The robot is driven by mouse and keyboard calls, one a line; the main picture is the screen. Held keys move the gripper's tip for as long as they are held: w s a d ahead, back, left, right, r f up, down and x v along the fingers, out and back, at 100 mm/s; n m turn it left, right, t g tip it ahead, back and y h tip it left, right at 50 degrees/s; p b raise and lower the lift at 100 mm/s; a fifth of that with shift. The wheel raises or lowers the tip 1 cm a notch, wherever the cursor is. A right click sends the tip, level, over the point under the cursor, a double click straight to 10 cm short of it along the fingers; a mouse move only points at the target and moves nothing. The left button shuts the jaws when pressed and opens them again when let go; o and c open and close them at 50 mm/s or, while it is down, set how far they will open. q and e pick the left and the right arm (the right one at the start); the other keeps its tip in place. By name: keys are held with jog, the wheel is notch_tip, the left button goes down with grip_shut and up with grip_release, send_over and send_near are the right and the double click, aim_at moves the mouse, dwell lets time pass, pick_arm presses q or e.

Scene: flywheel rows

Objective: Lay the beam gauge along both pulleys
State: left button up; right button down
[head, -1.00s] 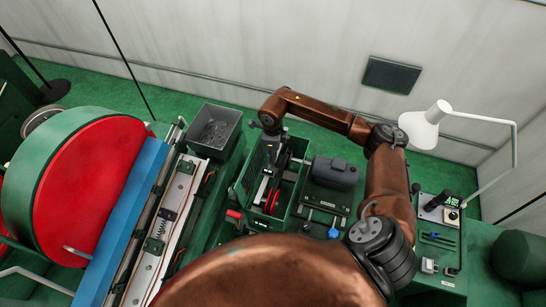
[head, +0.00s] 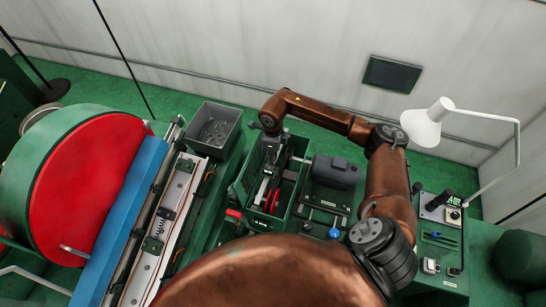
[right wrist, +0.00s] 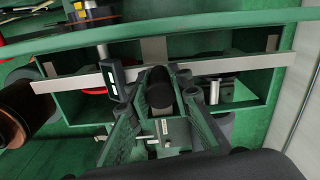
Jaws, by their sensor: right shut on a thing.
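The beam gauge (right wrist: 60,81) is a long pale straight bar that runs across the right wrist view, over an open green housing. A small dark unit with light marks (right wrist: 112,80) sits at the bar, left of the middle. My right gripper (right wrist: 162,82) is shut on the gauge near its middle. In the head view the right gripper (head: 271,142) is over the housing's far part. Red pulley parts (head: 264,190) show inside the housing; a red edge (right wrist: 94,91) also shows below the bar. I cannot tell whether the gauge touches either pulley. My left gripper is out of view.
A grey motor (head: 335,171) stands right of the green housing (head: 244,183). A grey bin (head: 213,130) is at its left. A large red and green flywheel (head: 85,185) and blue beam (head: 120,225) fill the left. A white lamp (head: 425,125) stands at the right.

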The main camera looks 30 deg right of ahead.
jog(key=shift+f, duration=0.25)
jog(key=shift+f+b, duration=0.35)
jog(key=shift+b, duration=0.15)
jog(key=shift+f+b, duration=0.9)
jog(key=shift+f, duration=0.25)
jog(key=c, duration=1.7)
grip_release()
jog(key=shift+o, duration=0.2)
jog(key=shift+r, duration=0.1)
notch_tip(320, 180, up, 12)
jog(key=shift+s+f, duration=0.1)
